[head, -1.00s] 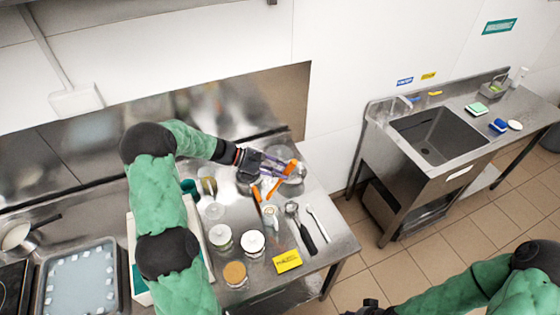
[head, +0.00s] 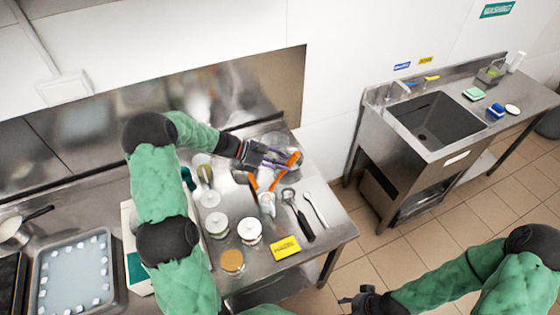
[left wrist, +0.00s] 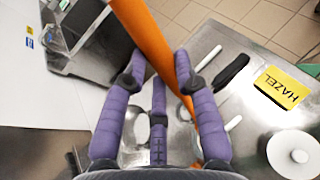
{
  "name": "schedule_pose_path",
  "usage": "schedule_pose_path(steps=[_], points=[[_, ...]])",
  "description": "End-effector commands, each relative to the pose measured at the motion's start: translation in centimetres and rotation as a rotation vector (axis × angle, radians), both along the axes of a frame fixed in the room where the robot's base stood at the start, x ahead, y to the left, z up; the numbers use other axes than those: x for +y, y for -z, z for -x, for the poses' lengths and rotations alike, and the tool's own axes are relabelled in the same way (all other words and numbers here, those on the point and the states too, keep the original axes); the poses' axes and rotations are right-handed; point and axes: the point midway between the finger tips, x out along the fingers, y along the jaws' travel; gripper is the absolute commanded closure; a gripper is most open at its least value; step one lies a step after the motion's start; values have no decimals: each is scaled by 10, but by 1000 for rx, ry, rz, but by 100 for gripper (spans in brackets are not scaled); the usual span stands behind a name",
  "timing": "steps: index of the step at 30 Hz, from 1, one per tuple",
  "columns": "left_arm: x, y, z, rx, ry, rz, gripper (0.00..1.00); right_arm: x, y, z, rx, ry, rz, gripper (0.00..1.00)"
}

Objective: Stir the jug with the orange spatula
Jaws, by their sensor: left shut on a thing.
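My left gripper (head: 276,159) is at the back right of the steel worktop, shut on the orange spatula (head: 294,159). In the left wrist view the spatula (left wrist: 155,45) runs slantwise between the purple fingers (left wrist: 163,105). A shiny, see-through vessel (head: 273,140), perhaps the jug, stands behind the gripper and is partly hidden. I cannot tell whether the spatula's lower end is inside it. My right gripper (head: 360,300) is low in the picture, away from the worktop, too small and dark to read its fingers.
Two orange-handled tools (head: 277,181) stand by a small clear jar (head: 267,205) in front of the gripper. White-lidded jars (head: 249,231), a tan-lidded jar (head: 232,262), dark-handled tool (head: 302,222) and yellow HAZEL card (head: 285,248) lie nearer. A sink (head: 435,120) is at right.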

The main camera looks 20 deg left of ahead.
Motion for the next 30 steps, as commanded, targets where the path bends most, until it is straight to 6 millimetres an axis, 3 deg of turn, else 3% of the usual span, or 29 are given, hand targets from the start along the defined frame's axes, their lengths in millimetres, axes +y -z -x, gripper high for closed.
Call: schedule_pose_path(steps=[6, 30], points=[[-6, 15, -2, 1, 1, 0, 100, 0, 11, 0, 0, 0, 0, 55], [15, 65, 5, 0, 0, 0, 100, 0, 40, 0, 0, 0, 0, 55]])
